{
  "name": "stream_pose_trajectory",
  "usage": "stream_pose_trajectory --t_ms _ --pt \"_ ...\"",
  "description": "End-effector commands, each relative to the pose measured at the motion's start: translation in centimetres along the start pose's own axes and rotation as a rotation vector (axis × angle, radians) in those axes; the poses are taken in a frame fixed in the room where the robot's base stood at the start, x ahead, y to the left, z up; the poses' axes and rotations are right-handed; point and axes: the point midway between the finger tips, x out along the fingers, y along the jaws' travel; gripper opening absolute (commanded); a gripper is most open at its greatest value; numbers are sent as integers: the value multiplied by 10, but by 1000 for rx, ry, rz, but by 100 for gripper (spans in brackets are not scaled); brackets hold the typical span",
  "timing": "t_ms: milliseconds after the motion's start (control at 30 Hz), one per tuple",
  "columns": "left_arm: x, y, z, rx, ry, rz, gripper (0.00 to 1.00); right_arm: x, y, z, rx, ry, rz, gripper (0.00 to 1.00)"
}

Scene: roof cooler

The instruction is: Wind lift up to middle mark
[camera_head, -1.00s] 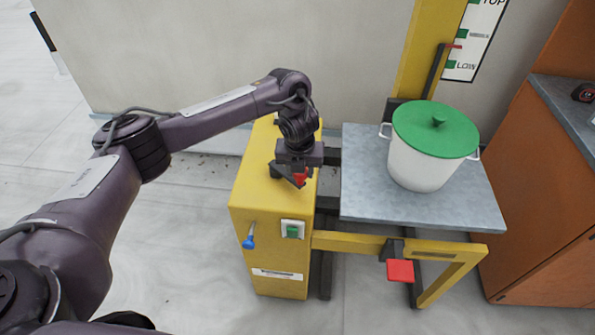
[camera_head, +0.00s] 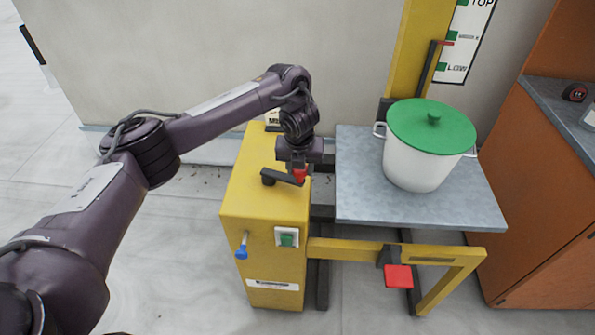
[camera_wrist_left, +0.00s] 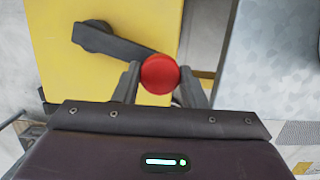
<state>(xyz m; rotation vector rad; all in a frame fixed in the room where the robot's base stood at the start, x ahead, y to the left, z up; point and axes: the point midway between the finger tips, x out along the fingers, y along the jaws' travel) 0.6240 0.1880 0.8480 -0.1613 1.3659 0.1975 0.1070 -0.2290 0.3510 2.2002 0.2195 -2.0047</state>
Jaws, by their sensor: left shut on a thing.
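A yellow winch box (camera_head: 265,205) carries a black crank (camera_head: 281,178) with a red knob (camera_head: 299,175) on its top. My left gripper (camera_head: 300,168) is shut on the red knob, which also shows between the fingers in the left wrist view (camera_wrist_left: 160,74). The grey lift platform (camera_head: 365,205) holds a white pot (camera_head: 415,168) with a green lid (camera_head: 432,125). On the scale board (camera_head: 460,55) are green marks; LOW and TOP can be read, and a middle one (camera_head: 453,36) lies between. The red pointer (camera_head: 446,43) is just below the middle mark. My right gripper is not in view.
A blue-tipped lever (camera_head: 241,252) and a green switch (camera_head: 287,238) are on the box front. A red pedal (camera_head: 398,276) is below the platform. An orange cabinet (camera_head: 545,200) stands close at the right. Floor at left is clear.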

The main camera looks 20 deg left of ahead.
Motion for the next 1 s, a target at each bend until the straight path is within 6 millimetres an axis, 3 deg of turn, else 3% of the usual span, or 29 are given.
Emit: stream_pose_trajectory --t_ms 233,600,1000 --pt "-3 -6 3 0 -9 -13 10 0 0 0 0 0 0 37" --pt "1 -9 21 0 -11 -13 10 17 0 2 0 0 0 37" --pt "2 -9 24 -1 -11 -12 10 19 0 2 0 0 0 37"
